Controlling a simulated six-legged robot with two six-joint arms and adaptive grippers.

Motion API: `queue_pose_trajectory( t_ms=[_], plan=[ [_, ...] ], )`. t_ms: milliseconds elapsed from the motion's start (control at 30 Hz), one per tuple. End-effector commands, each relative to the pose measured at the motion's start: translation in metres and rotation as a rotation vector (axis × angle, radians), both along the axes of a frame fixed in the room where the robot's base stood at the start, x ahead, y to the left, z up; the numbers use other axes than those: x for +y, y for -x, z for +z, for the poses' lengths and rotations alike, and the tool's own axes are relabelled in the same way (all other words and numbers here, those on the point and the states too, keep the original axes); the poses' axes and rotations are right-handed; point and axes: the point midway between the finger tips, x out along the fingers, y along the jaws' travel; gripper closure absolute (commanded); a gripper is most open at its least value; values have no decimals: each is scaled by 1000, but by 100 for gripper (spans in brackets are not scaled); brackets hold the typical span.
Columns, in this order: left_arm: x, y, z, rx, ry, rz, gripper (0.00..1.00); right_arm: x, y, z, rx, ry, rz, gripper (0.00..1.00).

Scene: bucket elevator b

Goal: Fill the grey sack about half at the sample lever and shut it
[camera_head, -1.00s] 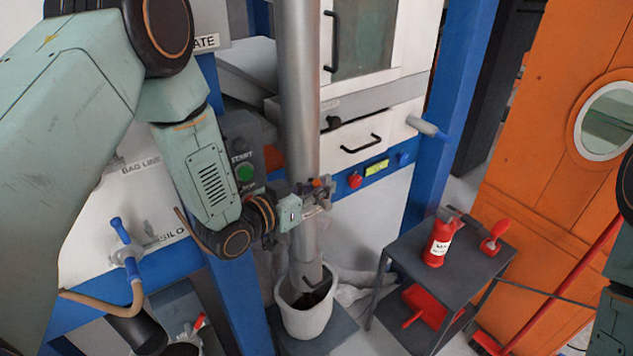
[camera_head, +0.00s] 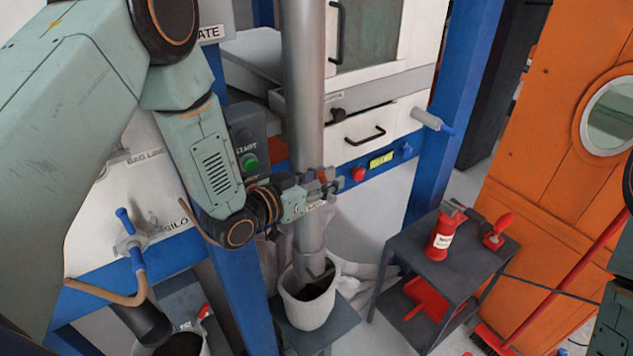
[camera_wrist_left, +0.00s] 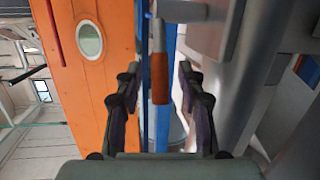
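A light grey, open-topped sack (camera_head: 307,311) stands upright under the lower end of a steel pipe (camera_head: 303,90). Dark material shows inside the sack; its depth is hard to tell. My left gripper (camera_head: 332,183) is at the pipe, well above the sack. In the left wrist view its two fingers (camera_wrist_left: 160,100) stand apart. A lever with an orange handle (camera_wrist_left: 160,78) shows between them, with gaps on both sides. The gripper largely hides the lever in the head view. My right gripper is out of view.
A dark side table (camera_head: 450,275) holds a red container (camera_head: 441,238) and a red scoop (camera_head: 496,232). A blue post (camera_head: 467,90) stands behind it. A blue-handled valve (camera_head: 130,240) is at the left. An orange door (camera_head: 545,130) is at the right.

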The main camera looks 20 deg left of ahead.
Motion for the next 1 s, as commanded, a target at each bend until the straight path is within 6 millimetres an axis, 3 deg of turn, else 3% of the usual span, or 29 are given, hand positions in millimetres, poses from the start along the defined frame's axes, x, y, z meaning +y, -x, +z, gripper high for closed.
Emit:
queue_pose_trajectory(
  t_ms=[500,1000],
  plan=[
    [34,61,14,2,6,5,61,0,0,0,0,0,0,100],
    [53,98,21,1,2,4,61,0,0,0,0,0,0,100]
  ],
)
